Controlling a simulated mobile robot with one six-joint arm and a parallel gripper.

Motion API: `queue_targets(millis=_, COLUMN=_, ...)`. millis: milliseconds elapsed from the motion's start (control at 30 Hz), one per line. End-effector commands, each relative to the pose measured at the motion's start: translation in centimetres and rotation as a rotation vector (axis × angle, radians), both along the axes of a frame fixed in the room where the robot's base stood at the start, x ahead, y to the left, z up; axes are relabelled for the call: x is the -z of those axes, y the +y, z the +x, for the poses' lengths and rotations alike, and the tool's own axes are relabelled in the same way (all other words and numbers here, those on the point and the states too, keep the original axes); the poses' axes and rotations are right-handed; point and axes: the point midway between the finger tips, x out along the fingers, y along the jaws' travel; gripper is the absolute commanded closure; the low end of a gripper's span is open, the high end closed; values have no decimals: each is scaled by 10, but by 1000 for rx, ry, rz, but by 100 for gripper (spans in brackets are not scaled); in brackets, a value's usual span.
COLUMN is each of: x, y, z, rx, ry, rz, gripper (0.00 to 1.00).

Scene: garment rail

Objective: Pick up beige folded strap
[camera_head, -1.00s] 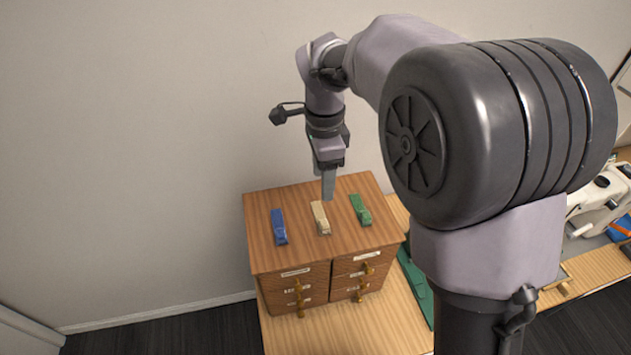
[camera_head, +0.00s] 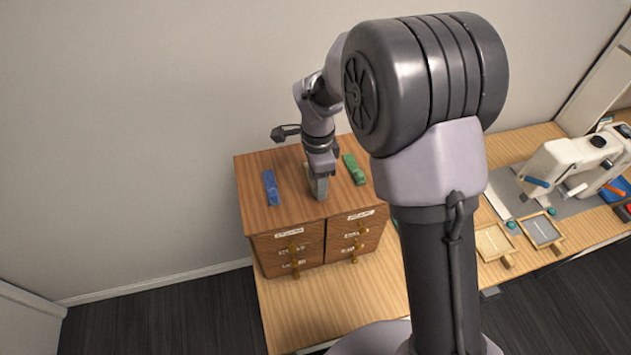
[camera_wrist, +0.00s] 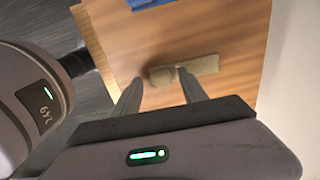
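The beige folded strap (camera_wrist: 203,66) lies on the wooden top of a small drawer cabinet (camera_head: 296,213). My gripper (camera_head: 318,188) points down over the middle of the cabinet top and hides most or all of the strap in the head view. In the wrist view my gripper (camera_wrist: 160,76) is open, its two fingers apart. One end of the strap shows between the fingertips, and the rest runs past the right finger. I cannot tell whether the fingertips are above the strap or down at its level. Nothing is held.
A blue strap (camera_head: 271,188) lies left of my gripper and a green strap (camera_head: 354,170) right of it, both on the cabinet top. Drawer handles stick out at the cabinet's front. A sewing machine (camera_head: 570,160) and small trays (camera_head: 493,242) stand on the table at right.

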Motion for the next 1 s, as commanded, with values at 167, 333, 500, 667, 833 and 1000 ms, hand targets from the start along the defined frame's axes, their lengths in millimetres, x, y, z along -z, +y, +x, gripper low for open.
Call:
queue_targets(millis=167, x=0, y=0, z=0, rx=0, ry=0, rz=0, gripper=88)
queue_targets(millis=333, x=0, y=0, z=0, rx=0, ry=0, rz=0, gripper=100)
queue_targets(millis=500, x=-1, y=0, z=0, rx=0, ry=0, rz=0, gripper=100)
queue_targets(millis=667, x=-11, y=0, z=1, rx=-1, ry=-2, rz=0, gripper=100)
queue_targets(millis=833, x=-36, y=0, z=1, rx=0, ry=-3, rz=1, gripper=100)
queue_targets(millis=1000, x=-39, y=-18, z=-28, rx=1, ry=-1, rz=0, gripper=100)
